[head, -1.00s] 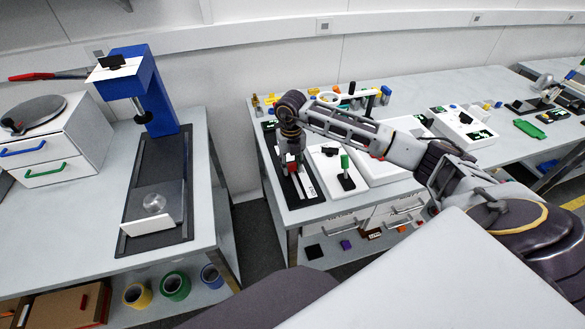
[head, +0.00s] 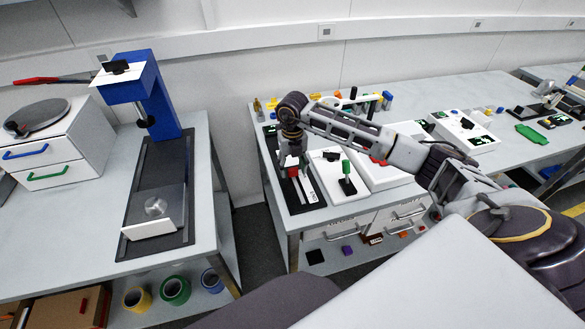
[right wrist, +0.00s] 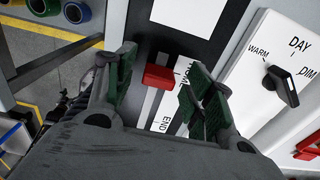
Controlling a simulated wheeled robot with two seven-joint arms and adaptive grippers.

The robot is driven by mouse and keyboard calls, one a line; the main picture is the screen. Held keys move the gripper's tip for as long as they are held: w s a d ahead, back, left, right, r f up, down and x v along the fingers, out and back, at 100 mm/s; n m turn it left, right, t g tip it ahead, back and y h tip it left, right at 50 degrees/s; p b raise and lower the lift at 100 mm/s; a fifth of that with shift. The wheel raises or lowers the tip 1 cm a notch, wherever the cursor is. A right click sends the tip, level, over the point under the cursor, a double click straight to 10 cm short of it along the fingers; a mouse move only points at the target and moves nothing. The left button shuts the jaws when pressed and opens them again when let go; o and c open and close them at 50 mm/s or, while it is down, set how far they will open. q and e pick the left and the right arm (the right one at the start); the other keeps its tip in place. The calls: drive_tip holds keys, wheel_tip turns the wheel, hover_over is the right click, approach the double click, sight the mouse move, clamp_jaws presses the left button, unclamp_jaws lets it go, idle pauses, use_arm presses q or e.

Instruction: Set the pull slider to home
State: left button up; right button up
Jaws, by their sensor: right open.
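The pull slider is a red block (right wrist: 158,77) on a black panel with a white track marked HOME and END. In the right wrist view it stands beside the HOME lettering (right wrist: 181,75), with the END lettering (right wrist: 165,123) nearer my wrist. It also shows as a red spot in the head view (head: 292,172). My right gripper (right wrist: 161,64) is open, its green-padded fingers on either side of the block, with gaps visible. In the head view my right gripper (head: 291,160) points down above the panel and partly hides it. My left gripper is not in view.
A white panel with a black DAY/DIM/WARM knob (right wrist: 281,85) is close on the right. A green-topped lever (head: 346,172) stands beside the slider panel. A blue press (head: 147,95) is on the left bench. A floor gap separates the benches.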

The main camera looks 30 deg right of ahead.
wheel_tip(320, 180, up, 11)
idle(0.6)
idle(0.6)
